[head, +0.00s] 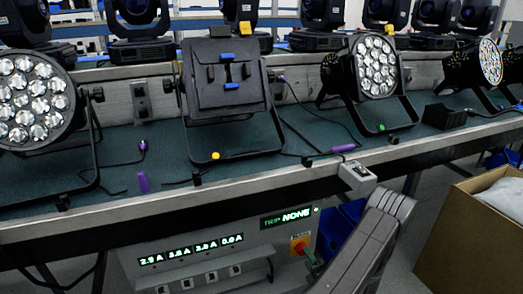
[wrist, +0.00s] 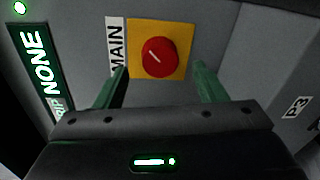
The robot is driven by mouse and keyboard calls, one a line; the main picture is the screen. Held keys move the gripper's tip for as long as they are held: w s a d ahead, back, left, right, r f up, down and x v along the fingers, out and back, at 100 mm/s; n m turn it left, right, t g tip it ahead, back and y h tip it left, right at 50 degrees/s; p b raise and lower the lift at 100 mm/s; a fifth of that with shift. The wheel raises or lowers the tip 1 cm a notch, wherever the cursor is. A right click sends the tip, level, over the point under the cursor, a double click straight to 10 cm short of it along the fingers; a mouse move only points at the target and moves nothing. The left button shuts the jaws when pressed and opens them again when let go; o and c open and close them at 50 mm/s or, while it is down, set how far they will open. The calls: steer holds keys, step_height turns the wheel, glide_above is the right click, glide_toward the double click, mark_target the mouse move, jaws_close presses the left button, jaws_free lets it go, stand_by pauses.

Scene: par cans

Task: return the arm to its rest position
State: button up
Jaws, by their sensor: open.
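My gripper (wrist: 161,69) shows in the wrist view with its two green fingers spread apart and nothing held between them. Beyond the fingertips is a red rotary knob (wrist: 158,57) on a yellow plate, with a MAIN label on its left. The knob's white mark is slanted. I cannot tell whether a finger touches the plate. In the head view my grey arm (head: 372,232) reaches down in front of the bench, and a green finger shows beside the red knob (head: 298,245). Most of the gripper is hidden there by the arm.
The grey power panel (head: 215,262) shows lit current readings and TRIP NONE. Above it, the bench edge (head: 250,166) carries a small grey box (head: 357,176). Several par cans (head: 375,66) stand on the green bench top. A cardboard box (head: 465,240) stands at the right.

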steer(key=shift+b+x, duration=0.4)
steer(key=shift+x, duration=1.55)
